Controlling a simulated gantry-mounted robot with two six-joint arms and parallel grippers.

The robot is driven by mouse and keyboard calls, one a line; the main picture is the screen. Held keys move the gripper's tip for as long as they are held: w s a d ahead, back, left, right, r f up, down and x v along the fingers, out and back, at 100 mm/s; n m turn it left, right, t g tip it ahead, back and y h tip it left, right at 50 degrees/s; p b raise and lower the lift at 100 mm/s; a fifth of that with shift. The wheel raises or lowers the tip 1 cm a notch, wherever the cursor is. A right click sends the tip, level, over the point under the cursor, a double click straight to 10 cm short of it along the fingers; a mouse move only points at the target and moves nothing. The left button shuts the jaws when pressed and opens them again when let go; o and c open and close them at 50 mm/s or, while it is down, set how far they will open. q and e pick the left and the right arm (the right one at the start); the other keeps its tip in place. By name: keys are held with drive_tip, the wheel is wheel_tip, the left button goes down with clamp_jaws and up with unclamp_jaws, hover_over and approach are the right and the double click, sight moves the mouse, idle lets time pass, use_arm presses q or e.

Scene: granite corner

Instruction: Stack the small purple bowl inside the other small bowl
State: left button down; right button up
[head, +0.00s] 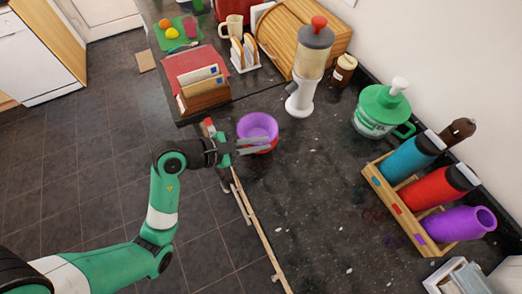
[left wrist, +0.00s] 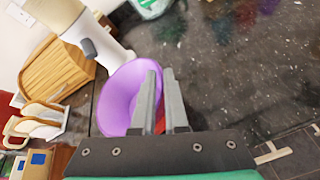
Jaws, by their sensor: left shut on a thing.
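The small purple bowl (head: 257,124) is upright near the counter's left edge in the head view. A red bowl (head: 264,150) shows just under it; whether the purple one rests inside it or is held slightly above, I cannot tell. My left gripper (head: 256,145) is at the near side of the purple bowl, shut on its rim. In the left wrist view the purple bowl (left wrist: 117,98) sits at the left finger of the gripper (left wrist: 164,78), and a bit of the red bowl (left wrist: 160,118) shows between the fingers. My right gripper is out of view.
Behind stand a letter holder (head: 204,94), a toast rack (head: 244,54) and a blender (head: 308,70). A green-lidded container (head: 381,112) and a wooden rack of bottles (head: 405,215) stand to the right. The dark counter (head: 310,190) between is clear.

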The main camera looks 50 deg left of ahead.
use_arm(q)
drive_tip(key=shift+w+f, duration=0.2)
drive_tip(key=shift+f, duration=0.1)
wheel_tip(320, 180, down, 3)
drive_tip(key=shift+r+b, duration=0.1)
drive_tip(key=shift+b, duration=0.5)
drive_tip(key=shift+f, duration=0.3)
drive_tip(key=c, duration=0.9)
unclamp_jaws()
drive_tip(key=shift+f, duration=0.15)
drive_tip(key=shift+a, duration=0.1)
drive_tip(key=shift+r, duration=0.3)
